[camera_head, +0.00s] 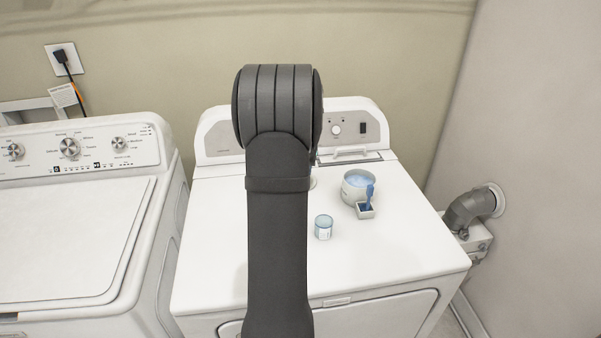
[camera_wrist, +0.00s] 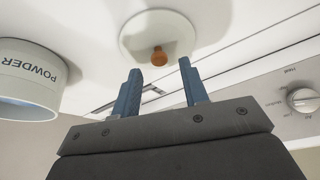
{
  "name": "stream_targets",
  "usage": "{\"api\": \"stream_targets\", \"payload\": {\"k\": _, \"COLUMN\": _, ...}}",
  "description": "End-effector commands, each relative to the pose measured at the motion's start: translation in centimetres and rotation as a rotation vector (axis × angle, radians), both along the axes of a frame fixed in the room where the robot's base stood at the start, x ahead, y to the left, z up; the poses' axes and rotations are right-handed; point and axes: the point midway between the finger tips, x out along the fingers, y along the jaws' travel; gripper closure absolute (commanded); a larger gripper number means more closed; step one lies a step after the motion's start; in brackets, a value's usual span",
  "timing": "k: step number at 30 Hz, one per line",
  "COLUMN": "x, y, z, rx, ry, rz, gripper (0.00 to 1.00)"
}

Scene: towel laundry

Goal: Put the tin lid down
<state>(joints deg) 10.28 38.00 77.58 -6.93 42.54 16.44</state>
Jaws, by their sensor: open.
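The tin lid (camera_wrist: 143,30) is a white disc with an orange-brown knob (camera_wrist: 159,57). In the wrist view it lies on the white machine top, knob towards my gripper. My gripper (camera_wrist: 160,67) has two blue fingers, spread apart with nothing between them. The knob shows just beyond the fingertips, in the gap's line. The open tin (camera_head: 356,188) holds bluish powder; in the wrist view the tin (camera_wrist: 28,85), marked POWDER, stands left of the lid.
A small holder (camera_head: 365,212) with a blue scoop (camera_head: 369,196) stands in front of the tin. A glass cup (camera_head: 324,227) stands nearer the front. The control panel (camera_head: 349,127) rises at the back. The machine top's right front (camera_head: 410,245) is clear.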

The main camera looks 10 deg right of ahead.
Motion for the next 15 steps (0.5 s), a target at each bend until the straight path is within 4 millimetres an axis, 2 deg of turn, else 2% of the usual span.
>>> {"api": "stream_targets", "payload": {"k": 3, "x": -0.9, "y": 0.4, "z": 2.6, "rx": -0.001, "ry": -0.004, "rz": 0.0, "gripper": 0.59}}
{"api": "stream_targets", "payload": {"k": 9, "x": -2.4, "y": 1.0, "z": 6.3, "rx": 0.0, "ry": -0.003, "rz": 0.0, "gripper": 0.59}}
{"api": "stream_targets", "payload": {"k": 15, "x": -3.2, "y": 1.3, "z": 8.4, "rx": 0.001, "ry": 0.0, "rz": 0.0, "gripper": 0.59}}
